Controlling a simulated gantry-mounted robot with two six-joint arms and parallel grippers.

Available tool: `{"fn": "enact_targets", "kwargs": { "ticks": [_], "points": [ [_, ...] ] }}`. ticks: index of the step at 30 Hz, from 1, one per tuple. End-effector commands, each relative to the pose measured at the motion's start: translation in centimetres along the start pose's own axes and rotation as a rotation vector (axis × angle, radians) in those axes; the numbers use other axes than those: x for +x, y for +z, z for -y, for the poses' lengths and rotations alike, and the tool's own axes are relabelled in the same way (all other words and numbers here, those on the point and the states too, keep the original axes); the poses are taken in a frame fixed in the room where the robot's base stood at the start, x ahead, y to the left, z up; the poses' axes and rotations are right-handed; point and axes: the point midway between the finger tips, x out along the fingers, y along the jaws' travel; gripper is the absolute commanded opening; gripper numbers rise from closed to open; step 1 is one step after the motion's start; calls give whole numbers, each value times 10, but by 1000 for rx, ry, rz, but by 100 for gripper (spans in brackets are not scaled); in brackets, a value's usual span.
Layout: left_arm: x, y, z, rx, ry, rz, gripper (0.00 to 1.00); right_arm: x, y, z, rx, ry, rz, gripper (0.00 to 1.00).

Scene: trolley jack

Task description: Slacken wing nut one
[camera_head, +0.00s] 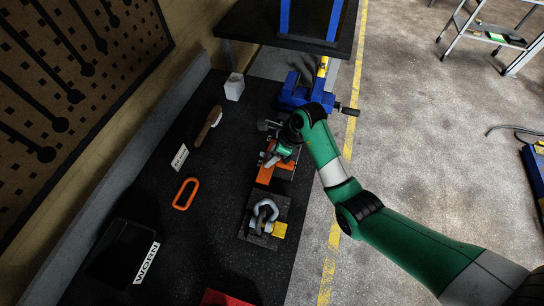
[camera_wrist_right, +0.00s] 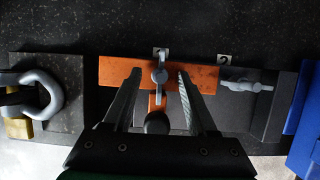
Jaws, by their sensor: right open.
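Wing nut one (camera_wrist_right: 160,76) is grey and sits on an orange plate (camera_wrist_right: 205,77), just below the label "1" (camera_wrist_right: 161,52). Its wings run roughly up and down in the right wrist view. My right gripper (camera_wrist_right: 159,84) is open, with one finger on each side of this nut and a visible gap on both sides. I cannot tell how far above the plate the fingertips are. A second grey wing nut (camera_wrist_right: 258,86) lies to the right, near the label "2" (camera_wrist_right: 224,59). In the head view my right gripper (camera_head: 279,155) covers the nut, over the orange plate (camera_head: 265,174).
A grey shackle (camera_head: 264,214) on a dark plate lies on the near side, with a yellow block (camera_head: 279,230). A blue vise (camera_head: 303,95) stands beyond. A brush (camera_head: 208,126), an orange ring (camera_head: 184,194) and a "WORN" tray (camera_head: 117,252) lie left.

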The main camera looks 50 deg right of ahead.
Motion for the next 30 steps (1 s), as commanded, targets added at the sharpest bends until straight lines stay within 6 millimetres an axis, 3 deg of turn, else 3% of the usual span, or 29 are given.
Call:
{"fn": "enact_targets", "kwargs": {
  "ticks": [7, 15, 17, 30],
  "points": [
    [0, 0, 0, 0, 0, 0, 58, 0, 0, 0, 0, 0, 0, 56],
    [0, 0, 0, 0, 0, 0, 58, 0, 0, 0, 0, 0, 0, 7],
    [0, 0, 0, 0, 0, 0, 58, 0, 0, 0, 0, 0, 0, 0],
    [5, -4, 0, 0, 0, 0, 58, -1, 0, 0, -33, 16, -1, 0]
  ]
}}
